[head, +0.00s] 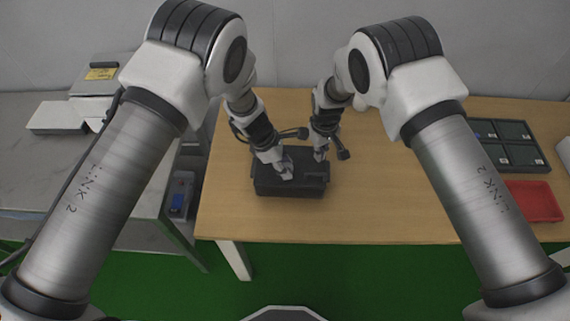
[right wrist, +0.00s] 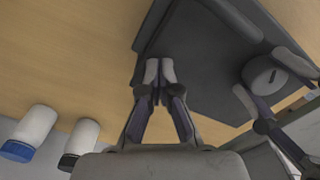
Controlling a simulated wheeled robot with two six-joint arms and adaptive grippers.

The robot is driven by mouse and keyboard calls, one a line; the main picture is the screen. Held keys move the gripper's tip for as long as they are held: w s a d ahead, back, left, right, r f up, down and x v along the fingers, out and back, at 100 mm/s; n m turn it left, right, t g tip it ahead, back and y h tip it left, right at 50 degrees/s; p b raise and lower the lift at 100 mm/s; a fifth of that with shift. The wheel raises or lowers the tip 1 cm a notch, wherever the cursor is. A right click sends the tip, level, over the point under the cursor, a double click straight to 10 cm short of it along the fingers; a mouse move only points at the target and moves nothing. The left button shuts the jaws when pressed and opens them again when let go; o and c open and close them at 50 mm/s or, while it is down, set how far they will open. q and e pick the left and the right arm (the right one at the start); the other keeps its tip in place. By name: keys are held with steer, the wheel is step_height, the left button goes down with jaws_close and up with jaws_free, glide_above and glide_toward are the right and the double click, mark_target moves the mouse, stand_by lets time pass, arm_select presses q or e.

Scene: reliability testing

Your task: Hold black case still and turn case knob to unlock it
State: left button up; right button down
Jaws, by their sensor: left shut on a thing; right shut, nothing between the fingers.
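The black case (head: 290,187) lies flat on the wooden table, and its dark top also shows in the right wrist view (right wrist: 205,60). A round grey knob (right wrist: 264,74) with a dark slot stands on the case. My left gripper (head: 286,172) is at the case top. In the right wrist view its fingers (right wrist: 260,76) sit on both sides of the knob, shut on it. My right gripper (head: 319,156) is at the case's far right side. Its fingertips (right wrist: 159,70) are together and empty, over the case near its edge; contact cannot be told.
Two white bottles (right wrist: 37,125) (right wrist: 83,137) show at the lower left of the right wrist view. A dark compartment tray (head: 505,143) and a red tray (head: 535,201) are on the table's right. A grey bench (head: 60,175) stands left. The table (head: 400,210) right of the case is clear.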

arm_select(q)
steer(key=shift+s+n+t, duration=0.1)
steer(key=shift+n+t, duration=0.4)
steer(key=shift+n, duration=0.6)
steer(key=o, duration=1.2)
steer(key=shift+c, duration=0.2)
steer(key=shift+r, duration=0.1)
steer(key=v, duration=1.1)
steer(key=shift+r, duration=0.4)
steer(key=shift+a, duration=0.1)
